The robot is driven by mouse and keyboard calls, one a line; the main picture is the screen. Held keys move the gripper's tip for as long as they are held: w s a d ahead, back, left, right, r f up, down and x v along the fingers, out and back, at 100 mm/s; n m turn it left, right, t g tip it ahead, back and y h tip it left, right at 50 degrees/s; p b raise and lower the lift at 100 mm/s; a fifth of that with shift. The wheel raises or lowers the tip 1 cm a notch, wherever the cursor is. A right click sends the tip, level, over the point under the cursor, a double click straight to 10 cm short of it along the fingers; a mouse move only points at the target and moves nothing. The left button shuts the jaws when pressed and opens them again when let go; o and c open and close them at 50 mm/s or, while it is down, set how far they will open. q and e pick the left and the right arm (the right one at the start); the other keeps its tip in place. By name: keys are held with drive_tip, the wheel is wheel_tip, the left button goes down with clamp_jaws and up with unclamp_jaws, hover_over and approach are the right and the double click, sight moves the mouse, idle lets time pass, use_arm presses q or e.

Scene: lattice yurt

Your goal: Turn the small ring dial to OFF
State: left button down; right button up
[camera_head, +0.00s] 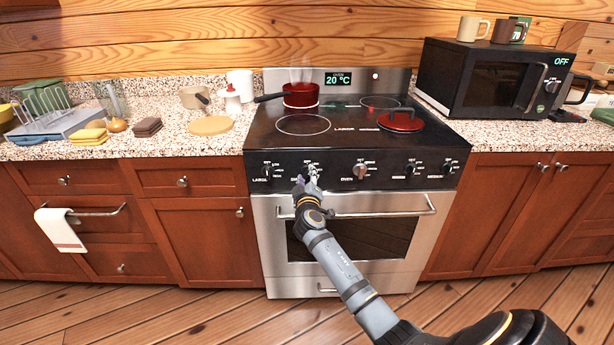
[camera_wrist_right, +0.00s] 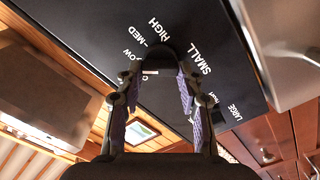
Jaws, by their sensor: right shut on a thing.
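The small ring dial (camera_wrist_right: 162,62) is a dark knob on the black front panel of the stove, with SMALL, HIGH, MED and LOW printed around it in the right wrist view. Part of the lettering near LOW is covered. My right gripper (camera_head: 311,177) is at the second dial from the left in the head view and mostly hides it there. In the wrist view its two fingers (camera_wrist_right: 160,88) are shut on the dial, one on each side. Which mark the dial points at cannot be told. My left gripper is not in view.
The LARGE dial (camera_head: 267,170) is to the left and the OVEN dial (camera_head: 360,171) to the right. The oven handle (camera_head: 385,213) runs just below.

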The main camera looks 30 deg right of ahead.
drive_tip(key=n, duration=0.2)
drive_tip(key=shift+n+p, duration=0.35)
drive_tip(key=shift+n, duration=0.05)
drive_tip(key=n+p, duration=0.1)
drive_tip(key=n, duration=0.2)
drive_tip(key=shift+a+f+n, duration=0.1)
drive_tip(key=shift+f+n, duration=0.05)
drive_tip(key=shift+n, duration=0.85)
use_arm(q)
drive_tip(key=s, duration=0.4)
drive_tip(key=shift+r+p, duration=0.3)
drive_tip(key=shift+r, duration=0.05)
use_arm(e)
drive_tip(key=shift+n, duration=0.3)
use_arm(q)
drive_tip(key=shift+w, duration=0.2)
use_arm(e)
drive_tip(key=shift+f, duration=0.1)
drive_tip(key=o, duration=1.2)
drive_tip(key=shift+c, duration=0.2)
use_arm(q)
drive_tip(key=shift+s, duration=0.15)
